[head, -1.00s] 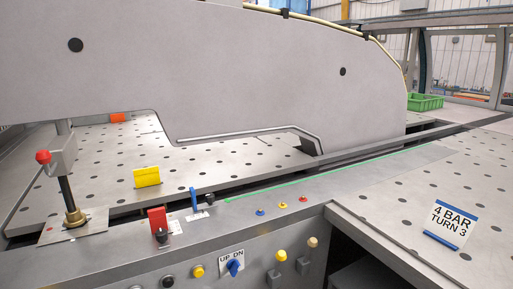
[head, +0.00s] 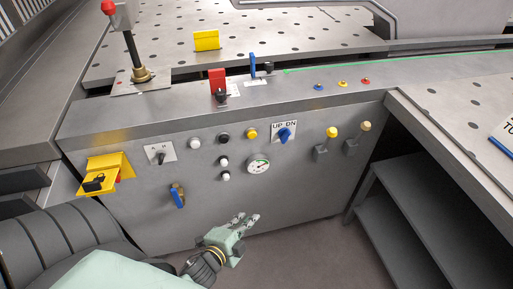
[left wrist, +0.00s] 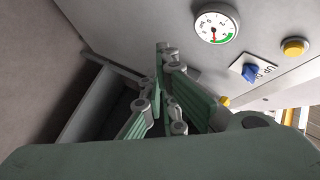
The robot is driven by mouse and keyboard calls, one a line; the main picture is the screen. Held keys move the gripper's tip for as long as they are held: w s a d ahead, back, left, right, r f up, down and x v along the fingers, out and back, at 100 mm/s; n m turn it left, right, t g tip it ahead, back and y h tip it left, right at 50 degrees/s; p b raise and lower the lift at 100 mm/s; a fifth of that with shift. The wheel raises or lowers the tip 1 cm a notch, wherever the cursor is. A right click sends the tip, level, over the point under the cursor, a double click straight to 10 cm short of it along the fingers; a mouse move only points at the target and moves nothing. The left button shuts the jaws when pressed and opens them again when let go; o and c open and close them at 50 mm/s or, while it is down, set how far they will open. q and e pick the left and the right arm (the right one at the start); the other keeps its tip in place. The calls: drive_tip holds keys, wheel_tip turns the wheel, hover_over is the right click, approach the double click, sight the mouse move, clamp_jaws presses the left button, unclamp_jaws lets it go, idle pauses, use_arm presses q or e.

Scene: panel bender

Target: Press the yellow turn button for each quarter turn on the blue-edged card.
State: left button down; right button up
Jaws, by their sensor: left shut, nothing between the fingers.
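The blue-edged card (head: 506,133) stands on the right table, cut off by the frame edge; a second ago it read "4 BAR TURN 3". A round yellow button (head: 251,134) sits on the front panel, left of the UP DN switch (head: 284,134). A smaller yellow button (head: 342,83) sits on the ledge between a blue and a red one. No label tells which is the turn button. The left gripper (head: 248,220) is shut and empty, below the gauge and apart from the panel. The left wrist view shows its fingers (left wrist: 168,58) and the panel's yellow button (left wrist: 294,47).
The pressure gauge (head: 258,163) is beside black and white buttons. A blue-handled valve (head: 178,195) and yellow lock bracket (head: 105,172) are at the left. A red-knobbed lever (head: 131,45) stands above. Open floor lies below the panel.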

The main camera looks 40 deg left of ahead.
sight(252, 135)
use_arm(q)
wheel_tip(252, 135, up, 18)
drive_tip(key=w+a+m+t, duration=0.1)
drive_tip(key=a+m+t, duration=0.1)
drive_tip(key=m+t, duration=0.2)
drive_tip(key=shift+w+a+f+m, duration=0.15)
drive_tip(key=shift+w+m, duration=0.1)
drive_tip(key=shift+m, duration=0.35)
drive_tip(key=shift+w, duration=0.1)
drive_tip(key=w+a+p, duration=0.2)
drive_tip(key=w+a, duration=0.1)
drive_tip(key=w, duration=0.9)
drive_tip(key=shift+w+a+p, duration=0.2)
drive_tip(key=shift+a+p, duration=0.1)
drive_tip(key=shift+a, duration=0.05)
